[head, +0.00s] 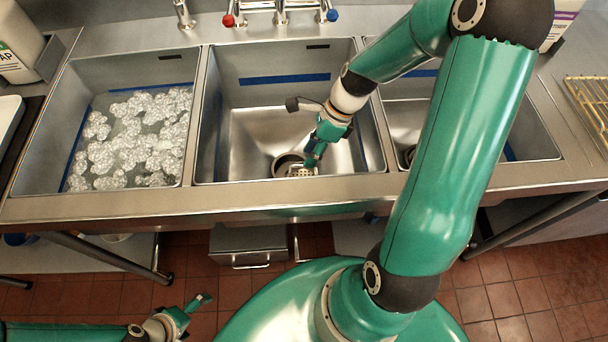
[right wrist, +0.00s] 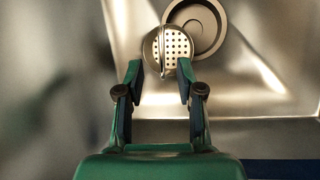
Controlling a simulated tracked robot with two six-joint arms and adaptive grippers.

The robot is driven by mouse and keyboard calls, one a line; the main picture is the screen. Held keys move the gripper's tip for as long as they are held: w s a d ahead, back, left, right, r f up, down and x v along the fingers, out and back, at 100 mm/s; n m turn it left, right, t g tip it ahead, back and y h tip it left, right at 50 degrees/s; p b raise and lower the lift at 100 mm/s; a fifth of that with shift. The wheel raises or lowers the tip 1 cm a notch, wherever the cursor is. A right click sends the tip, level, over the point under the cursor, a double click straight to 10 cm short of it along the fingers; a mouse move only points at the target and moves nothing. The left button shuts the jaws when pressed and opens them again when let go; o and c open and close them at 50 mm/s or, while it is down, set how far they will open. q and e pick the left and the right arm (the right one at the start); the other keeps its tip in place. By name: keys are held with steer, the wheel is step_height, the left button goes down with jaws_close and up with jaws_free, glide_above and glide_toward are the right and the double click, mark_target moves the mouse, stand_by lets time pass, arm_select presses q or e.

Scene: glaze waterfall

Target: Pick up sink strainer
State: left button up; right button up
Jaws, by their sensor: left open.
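The sink strainer (right wrist: 177,48) is a small round metal basket with a perforated face. In the head view the strainer (head: 300,171) is low in the middle basin (head: 255,95), by the round drain (head: 284,163); the wrist view shows the drain (right wrist: 206,15) just beyond it. My right gripper (right wrist: 160,68) has its fingers apart, with the strainer at and between the tips; I see no clear grip on it. In the head view my right gripper (head: 313,158) reaches down into the middle basin. My left gripper (head: 203,300) is open and empty, low over the floor.
The left basin (head: 75,90) holds water and clumps of foam. The right basin (head: 540,140) is partly hidden by my right arm. Basin dividers and the front counter edge surround the right gripper. A tap (head: 280,10) stands behind, and a wire rack (head: 590,100) lies at right.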

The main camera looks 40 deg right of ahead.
steer(key=x, duration=0.4)
steer(key=shift+s+d+f, duration=0.25)
steer(key=shift+s+d, duration=0.1)
steer(key=shift+w+a+f+b, duration=0.2)
steer(key=shift+f+b, duration=0.1)
steer(key=shift+f, duration=0.25)
jaws_close()
